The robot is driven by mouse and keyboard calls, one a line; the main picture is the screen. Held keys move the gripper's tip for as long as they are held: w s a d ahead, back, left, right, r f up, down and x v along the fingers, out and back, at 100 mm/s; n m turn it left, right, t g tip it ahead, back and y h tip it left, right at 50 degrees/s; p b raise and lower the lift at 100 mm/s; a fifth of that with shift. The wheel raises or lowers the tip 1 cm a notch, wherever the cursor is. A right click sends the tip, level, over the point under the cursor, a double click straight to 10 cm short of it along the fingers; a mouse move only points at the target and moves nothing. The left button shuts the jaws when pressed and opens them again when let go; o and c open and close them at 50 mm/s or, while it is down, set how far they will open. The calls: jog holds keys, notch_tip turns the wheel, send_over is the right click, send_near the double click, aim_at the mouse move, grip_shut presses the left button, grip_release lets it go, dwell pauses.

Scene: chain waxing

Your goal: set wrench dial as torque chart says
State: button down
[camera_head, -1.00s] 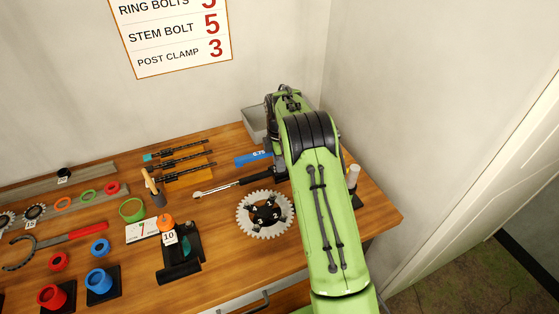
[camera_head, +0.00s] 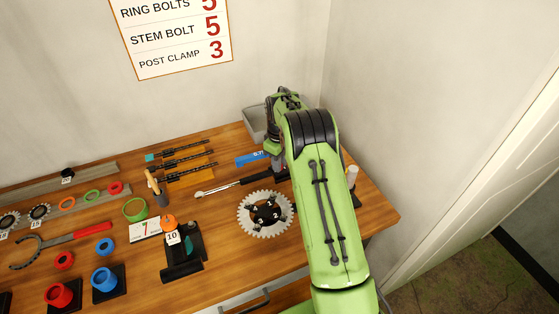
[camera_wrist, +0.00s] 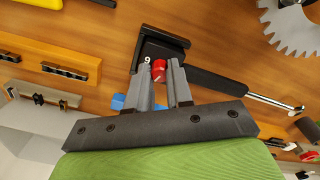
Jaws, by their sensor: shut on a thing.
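The torque wrench (camera_head: 236,185) lies on the workbench, with its silver shaft to the left and black handle to the right. In the wrist view its black handle (camera_wrist: 213,84) runs to a dark end block marked 9, in a black bracket (camera_wrist: 160,35). The red dial (camera_wrist: 159,72) is at that end. My gripper (camera_wrist: 160,63) is shut on the red dial, one finger on each side. In the head view my arm hides the gripper and dial. The torque chart (camera_head: 175,42) on the wall reads stem bolt 5 and post clamp 3; ring bolts is cut at the top, apparently 5.
A toothed chainring (camera_head: 247,229) with a numbered black spider lies in front of the wrench. A blue block (camera_head: 247,160) and a grey bin (camera_head: 253,124) are behind it. Chain pieces, rings and red and blue cups fill the left side.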

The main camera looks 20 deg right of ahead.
jog(key=m, duration=0.5)
dwell(0.6)
jog(key=c, duration=1)
grip_release()
jog(key=shift+r, duration=0.15)
notch_tip(320, 180, up, 16)
jog(key=p, duration=0.2)
jog(key=shift+f, duration=0.2)
